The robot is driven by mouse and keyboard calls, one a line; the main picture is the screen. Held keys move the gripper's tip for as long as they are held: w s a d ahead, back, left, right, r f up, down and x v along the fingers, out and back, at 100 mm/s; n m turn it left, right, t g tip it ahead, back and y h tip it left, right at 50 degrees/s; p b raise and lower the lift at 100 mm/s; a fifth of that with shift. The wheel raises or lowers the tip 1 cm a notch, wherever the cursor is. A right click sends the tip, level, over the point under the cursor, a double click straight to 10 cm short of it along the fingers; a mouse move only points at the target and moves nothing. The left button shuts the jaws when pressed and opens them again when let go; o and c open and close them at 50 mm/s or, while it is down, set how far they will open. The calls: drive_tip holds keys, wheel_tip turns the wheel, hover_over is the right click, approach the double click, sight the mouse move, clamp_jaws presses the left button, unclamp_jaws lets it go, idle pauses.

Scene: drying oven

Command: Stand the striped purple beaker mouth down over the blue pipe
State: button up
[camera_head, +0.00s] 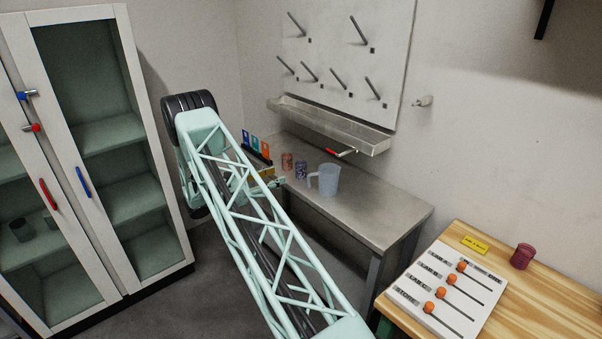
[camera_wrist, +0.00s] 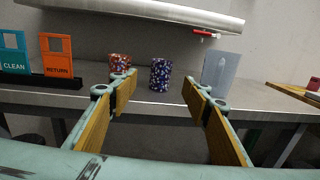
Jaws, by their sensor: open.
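A patterned purple-blue beaker (camera_wrist: 160,75) stands on the steel bench, centred beyond my open fingers in the wrist view; it also shows in the head view (camera_head: 300,170). Its pattern looks speckled, and I cannot make out stripes. A plain purple-red beaker (camera_head: 522,256) stands on the wooden table at the right. My gripper (camera_wrist: 159,79) is open and empty, its yellow pads either side of the patterned beaker's line of sight, apart from it. In the head view my arm partly hides the gripper. I cannot make out a blue pipe; the wall board's (camera_head: 345,60) pegs look grey.
An orange-red speckled beaker (camera_wrist: 120,63) stands left of the patterned one, a translucent jug (camera_head: 328,180) right of it. Sign cards (camera_wrist: 57,56) stand at the bench's left. A trough (camera_head: 330,122) hangs above the bench (camera_head: 375,212). A slider panel (camera_head: 445,290) lies on the wooden table.

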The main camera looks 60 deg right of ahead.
sight(297, 169)
drive_tip(key=shift+d, duration=0.2)
drive_tip(key=shift+b+x, duration=0.35)
drive_tip(key=shift+x, duration=3.8)
drive_tip(key=shift+s, duration=0.15)
drive_tip(key=shift+b+x, duration=0.3)
drive_tip(key=shift+x, duration=2.25)
drive_tip(key=shift+s+f, duration=0.1)
drive_tip(key=c, duration=0.8)
